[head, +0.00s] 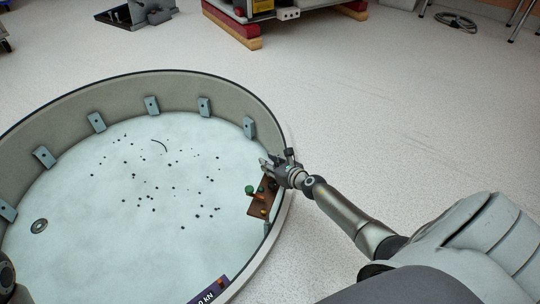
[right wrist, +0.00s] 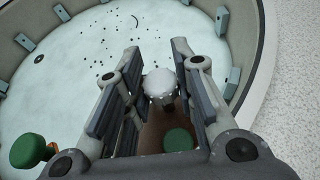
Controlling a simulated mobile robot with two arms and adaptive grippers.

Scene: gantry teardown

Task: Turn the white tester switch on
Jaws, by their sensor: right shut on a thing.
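The white tester switch (right wrist: 158,84) has a round white top in the right wrist view. It stands over a brown panel (right wrist: 150,135). My right gripper (right wrist: 155,76) is shut on it, with one finger on each side. In the head view my right gripper (head: 266,164) reaches over the right rim of the round basin, at the far end of the brown panel (head: 257,207). The switch is hidden by the gripper there. I cannot tell its setting. My left gripper is not in view; only a dark part shows at the lower left edge.
The panel also bears a green knob (head: 249,190) and a green button (right wrist: 178,140). The basin wall (head: 180,88) has several pale blue blocks. Dark bits and a ring (head: 39,226) lie on its floor. A dark display (head: 208,292) sits at the bottom. Floor to the right is clear.

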